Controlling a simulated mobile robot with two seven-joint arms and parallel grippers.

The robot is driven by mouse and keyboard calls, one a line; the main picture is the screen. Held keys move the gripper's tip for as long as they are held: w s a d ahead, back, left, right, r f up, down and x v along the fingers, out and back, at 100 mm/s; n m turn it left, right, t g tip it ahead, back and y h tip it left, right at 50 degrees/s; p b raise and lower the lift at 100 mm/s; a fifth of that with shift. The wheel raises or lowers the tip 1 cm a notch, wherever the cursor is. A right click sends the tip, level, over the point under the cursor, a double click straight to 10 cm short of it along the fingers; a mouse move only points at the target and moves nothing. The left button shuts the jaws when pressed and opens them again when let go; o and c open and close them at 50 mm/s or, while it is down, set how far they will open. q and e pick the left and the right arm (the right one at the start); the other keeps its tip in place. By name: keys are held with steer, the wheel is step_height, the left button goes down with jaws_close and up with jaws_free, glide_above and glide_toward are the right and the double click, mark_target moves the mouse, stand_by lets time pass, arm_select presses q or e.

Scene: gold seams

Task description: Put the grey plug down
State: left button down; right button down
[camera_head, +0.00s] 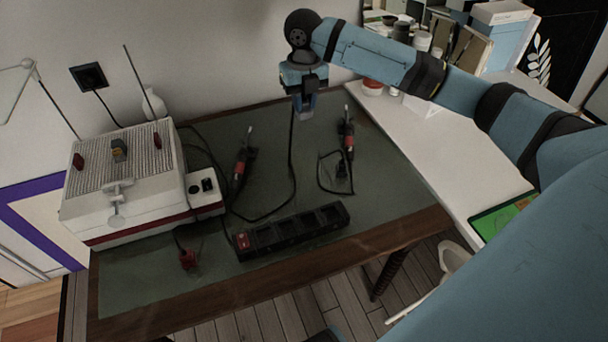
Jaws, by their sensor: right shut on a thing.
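My right gripper (306,107) is shut, pointing down above the far edge of the green-grey mat (215,140) on the workbench. A dark cable (291,150) hangs from beside its fingers and curves down to the mat toward a red-and-black hand tool (242,162). The grey plug appears to be what the fingers hold, but it is mostly hidden by them and too small to make out. My left gripper is not in view.
A black power strip (290,230) with a red switch lies near the bench's front edge. A second red-handled tool (347,140) lies at right. The far middle of the mat is clear.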

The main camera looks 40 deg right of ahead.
steer(key=shift+f+b, duration=1.05)
steer(key=shift+f, duration=8.9)
steer(key=shift+f, duration=0.6)
steer(key=c, duration=1)
jaws_free()
steer(key=shift+r, duration=0.15)
